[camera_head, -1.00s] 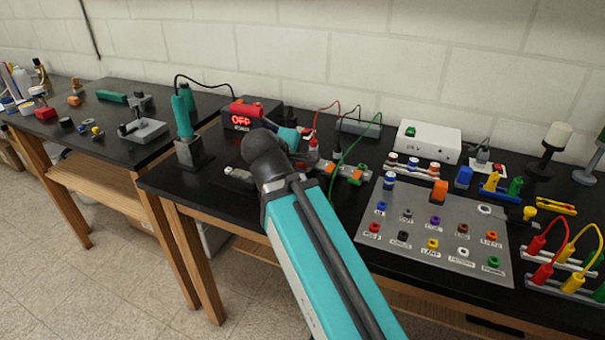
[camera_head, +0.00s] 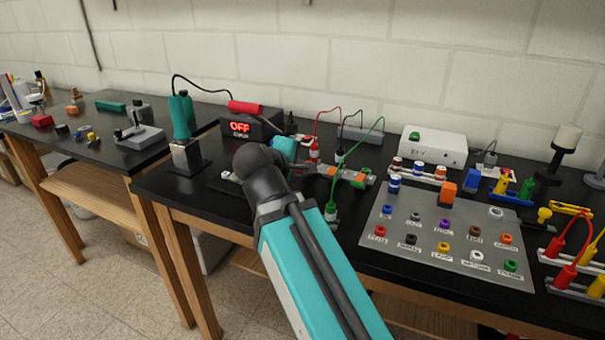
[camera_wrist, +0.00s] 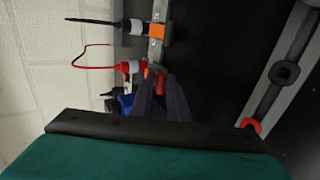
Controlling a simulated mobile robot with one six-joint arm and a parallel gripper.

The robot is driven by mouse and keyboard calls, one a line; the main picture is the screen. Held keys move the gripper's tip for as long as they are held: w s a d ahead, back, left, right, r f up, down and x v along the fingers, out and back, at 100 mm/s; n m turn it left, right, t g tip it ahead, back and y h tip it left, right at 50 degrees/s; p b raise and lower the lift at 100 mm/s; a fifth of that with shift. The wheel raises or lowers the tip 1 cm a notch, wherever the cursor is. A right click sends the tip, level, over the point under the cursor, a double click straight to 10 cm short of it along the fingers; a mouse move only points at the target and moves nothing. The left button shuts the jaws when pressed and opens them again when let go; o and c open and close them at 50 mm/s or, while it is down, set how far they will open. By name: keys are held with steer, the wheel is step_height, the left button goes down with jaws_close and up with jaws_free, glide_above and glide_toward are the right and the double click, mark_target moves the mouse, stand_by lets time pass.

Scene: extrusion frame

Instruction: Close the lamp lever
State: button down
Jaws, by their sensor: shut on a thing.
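A grey rail of terminal blocks with orange and green levers (camera_head: 347,175) lies on the black bench in the head view. In the wrist view the rail shows an orange lever (camera_wrist: 157,31) beside a black plug with a white band. Nearer, my gripper's two dark fingers (camera_wrist: 160,88) are closed around a small orange-red lever (camera_wrist: 159,82). A red plug (camera_wrist: 129,67) with a white band sits right beside it. No lever label is readable, so I cannot tell by name which is the lamp lever.
Red and green leads rise around the rail. A power unit (camera_head: 251,125) reading OFF and a soldering iron stand (camera_head: 186,155) are at left. A grey panel of coloured plugs (camera_head: 378,250) lies at right. A white box (camera_head: 434,147) is behind it.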

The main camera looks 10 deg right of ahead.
steer(key=shift+f, duration=0.1)
steer(key=c, duration=1.7)
jaws_free()
steer(key=shift+a, duration=0.1)
steer(key=shift+b+v, duration=0.75)
steer(key=shift+v, duration=0.4)
steer(key=b+v, duration=0.1)
steer(key=v, duration=1)
steer(key=shift+s, duration=0.2)
